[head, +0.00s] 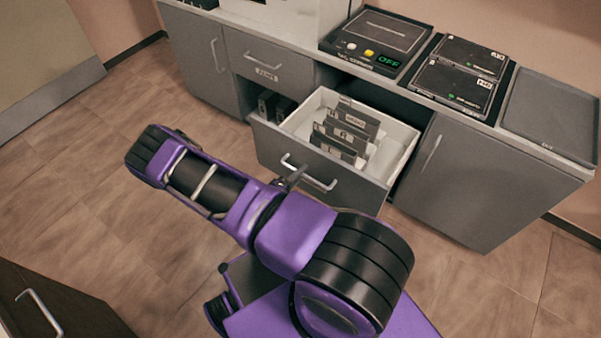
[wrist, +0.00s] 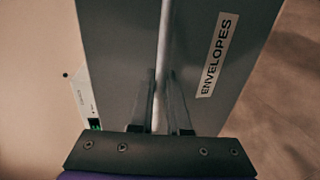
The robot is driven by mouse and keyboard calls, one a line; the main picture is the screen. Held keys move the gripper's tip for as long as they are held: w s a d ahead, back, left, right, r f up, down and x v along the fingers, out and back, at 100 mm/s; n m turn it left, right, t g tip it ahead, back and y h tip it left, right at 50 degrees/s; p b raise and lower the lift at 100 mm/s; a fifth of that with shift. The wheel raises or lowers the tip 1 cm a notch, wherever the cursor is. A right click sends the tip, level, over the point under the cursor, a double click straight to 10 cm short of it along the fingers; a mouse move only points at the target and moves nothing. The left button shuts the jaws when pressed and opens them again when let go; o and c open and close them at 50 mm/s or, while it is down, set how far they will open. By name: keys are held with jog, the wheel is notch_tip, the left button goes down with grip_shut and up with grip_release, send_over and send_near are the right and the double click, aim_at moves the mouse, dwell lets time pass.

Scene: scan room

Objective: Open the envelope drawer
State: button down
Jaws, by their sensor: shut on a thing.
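The envelope drawer (head: 345,195) is a grey-fronted drawer with a white inside, pulled well out of the cabinet in the head view. Several dark, labelled dividers (head: 347,130) stand in it. Its front fills the middle of the wrist view, with a white ENVELOPES label (wrist: 217,55). The bar handle (head: 318,183) runs up between my fingers in the wrist view (wrist: 165,45). My gripper (wrist: 160,98) is shut on this handle. In the head view my gripper (head: 291,180) is small and partly hidden by my purple arm.
A closed drawer (head: 268,62) is at the upper left, above an open shelf nook (head: 272,104). A cupboard door (head: 455,180) stands right of the open drawer. A dark cabinet (head: 50,310) is at lower left.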

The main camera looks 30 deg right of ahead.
jog(key=shift+a, duration=0.2)
dwell(0.3)
jog(key=c, duration=0.9)
grip_release()
jog(key=v, duration=1.7)
jog(key=shift+s+a, duration=0.15)
jog(key=shift+s, duration=0.05)
